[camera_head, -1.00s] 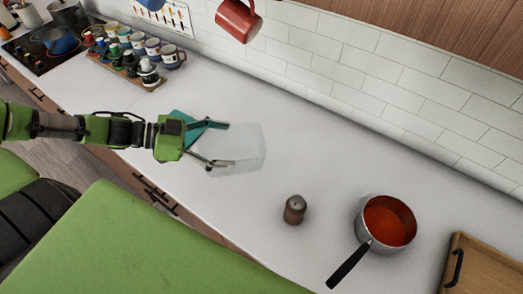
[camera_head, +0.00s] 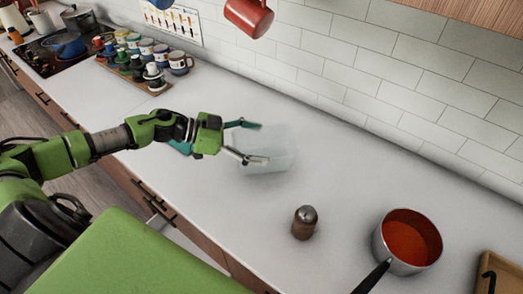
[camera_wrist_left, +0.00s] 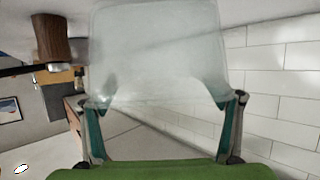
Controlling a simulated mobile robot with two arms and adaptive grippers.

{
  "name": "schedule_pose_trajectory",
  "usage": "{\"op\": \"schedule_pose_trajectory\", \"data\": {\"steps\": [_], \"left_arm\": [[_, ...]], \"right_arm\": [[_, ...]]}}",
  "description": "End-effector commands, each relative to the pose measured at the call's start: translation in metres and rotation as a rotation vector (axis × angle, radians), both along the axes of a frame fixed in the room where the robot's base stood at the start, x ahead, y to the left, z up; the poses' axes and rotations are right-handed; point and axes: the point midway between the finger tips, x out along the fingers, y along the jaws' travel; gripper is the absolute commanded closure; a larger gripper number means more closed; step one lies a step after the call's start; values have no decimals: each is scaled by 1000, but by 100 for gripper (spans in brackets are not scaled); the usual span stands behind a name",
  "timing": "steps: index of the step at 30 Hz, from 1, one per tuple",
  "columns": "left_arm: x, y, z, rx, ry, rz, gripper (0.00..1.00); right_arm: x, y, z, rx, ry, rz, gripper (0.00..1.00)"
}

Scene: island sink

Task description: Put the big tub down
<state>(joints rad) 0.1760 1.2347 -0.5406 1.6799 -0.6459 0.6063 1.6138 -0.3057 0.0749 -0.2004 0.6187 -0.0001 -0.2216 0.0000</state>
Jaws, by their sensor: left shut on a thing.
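The big tub (camera_head: 275,148) is a translucent, pale container at the middle of the white counter in the head view. My left gripper (camera_head: 257,143) is shut on it, with the fingers on its two sides. In the left wrist view the tub (camera_wrist_left: 160,50) fills the upper middle, held between the fingertips of the left gripper (camera_wrist_left: 165,98). I cannot tell from these frames whether its bottom touches the counter. My right gripper is not in view.
A brown shaker (camera_head: 304,222) and a pot of red sauce (camera_head: 408,240) stand to the right on the counter (camera_head: 345,180). A rack of mugs and jars (camera_head: 140,70) is at the back left. A red mug (camera_head: 248,16) hangs above. Counter around the tub is clear.

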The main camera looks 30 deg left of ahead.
Motion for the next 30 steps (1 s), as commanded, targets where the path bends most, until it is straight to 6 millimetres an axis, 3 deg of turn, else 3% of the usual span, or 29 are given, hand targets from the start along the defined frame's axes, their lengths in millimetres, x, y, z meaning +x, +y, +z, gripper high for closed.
{"op": "schedule_pose_trajectory", "data": {"steps": [9, 16, 27, 28, 30], "left_arm": [[17, -5, -19, -3, -2, -1, 40], [16, -4, -47, -1, 2, 0, 40], [16, -4, -52, 1, -1, -1, 40], [16, -4, -52, 2, -1, -2, 12], [16, -4, -52, 2, -1, -2, 1]], "right_arm": [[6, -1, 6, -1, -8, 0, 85], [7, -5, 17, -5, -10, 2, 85], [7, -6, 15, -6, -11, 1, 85], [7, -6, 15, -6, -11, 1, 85], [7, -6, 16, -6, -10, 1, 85]]}}
